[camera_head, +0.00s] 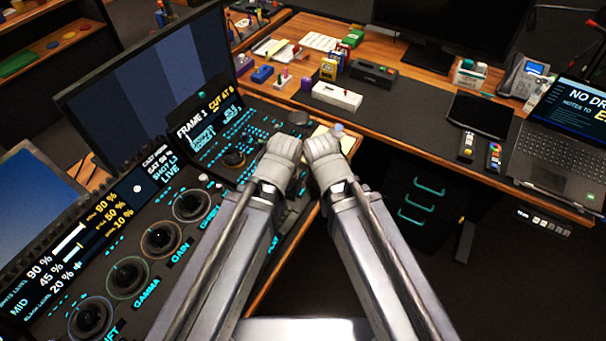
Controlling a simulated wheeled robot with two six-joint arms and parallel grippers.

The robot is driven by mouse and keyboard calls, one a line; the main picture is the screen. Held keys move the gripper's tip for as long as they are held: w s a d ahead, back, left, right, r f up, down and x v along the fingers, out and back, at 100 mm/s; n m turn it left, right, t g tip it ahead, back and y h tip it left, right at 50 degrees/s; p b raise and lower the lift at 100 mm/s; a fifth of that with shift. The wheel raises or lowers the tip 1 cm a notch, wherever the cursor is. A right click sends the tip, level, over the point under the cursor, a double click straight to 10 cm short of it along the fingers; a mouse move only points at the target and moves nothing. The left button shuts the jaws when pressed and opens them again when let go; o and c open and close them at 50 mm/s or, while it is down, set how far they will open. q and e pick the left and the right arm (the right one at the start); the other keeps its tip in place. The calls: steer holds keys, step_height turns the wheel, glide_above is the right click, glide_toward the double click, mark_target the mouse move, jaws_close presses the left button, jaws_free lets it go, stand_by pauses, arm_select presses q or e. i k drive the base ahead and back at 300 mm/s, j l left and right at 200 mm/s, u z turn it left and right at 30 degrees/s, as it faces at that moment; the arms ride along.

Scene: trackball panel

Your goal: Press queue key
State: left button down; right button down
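The dark trackball panel (188,237) slopes across the left side, with several large ringed knobs labelled with words such as GAMMA and GAIN. Rows of small cyan-lit keys (252,128) lie at its far part, around a small dark knob (234,158). I cannot read a queue label on any key. My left gripper (284,146) is over the panel's far right part, and my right gripper (322,146) is close beside it at the panel's right edge. The fingers of both are hidden or too small to make out, and I cannot tell whether either touches a key.
A large monitor (150,85) stands behind the panel. A small screen reading FRAME 1 (205,122) is at its far end. The wooden desk (400,112) at the back holds a white box (337,96), a laptop (560,140) and a phone (525,75). Dark drawers (425,195) are below it.

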mark_target(303, 175)
steer(key=l+u, duration=0.45)
steer(key=k+l+u, duration=0.2)
steer(key=l+u, duration=0.25)
steer(key=k+l+u, duration=0.15)
steer(key=l+u, duration=0.3)
